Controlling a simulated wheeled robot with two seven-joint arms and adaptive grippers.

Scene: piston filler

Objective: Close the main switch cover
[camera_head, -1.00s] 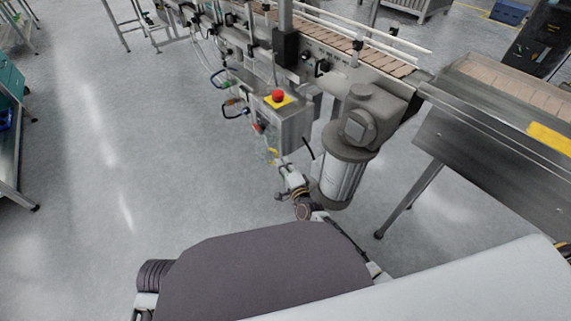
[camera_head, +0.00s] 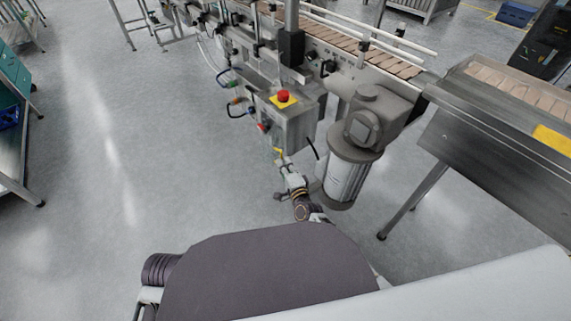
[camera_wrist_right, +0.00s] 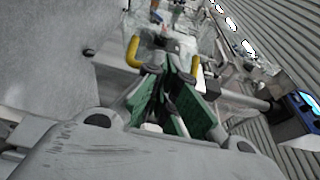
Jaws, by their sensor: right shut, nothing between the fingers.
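The control box (camera_head: 297,129) is grey, with a red emergency button on a yellow plate on top. A small red switch (camera_head: 263,127) sits on its left-hand face. My right gripper (camera_head: 280,157) is just below that face, with a small yellow part at its tip. In the right wrist view, its green-padded fingers (camera_wrist_right: 168,72) come together and hold nothing. A clear, see-through panel (camera_wrist_right: 205,42), apparently the switch cover, shows beyond the fingertips. I cannot tell its exact angle or whether the fingers touch it. My left gripper is out of view.
A grey motor with a ribbed cylinder (camera_head: 347,178) stands close to the right of my right gripper. Cables and hoses (camera_head: 233,107) stick out left of the box. The conveyor (camera_head: 350,50) runs behind. The floor (camera_head: 130,150) at left is clear.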

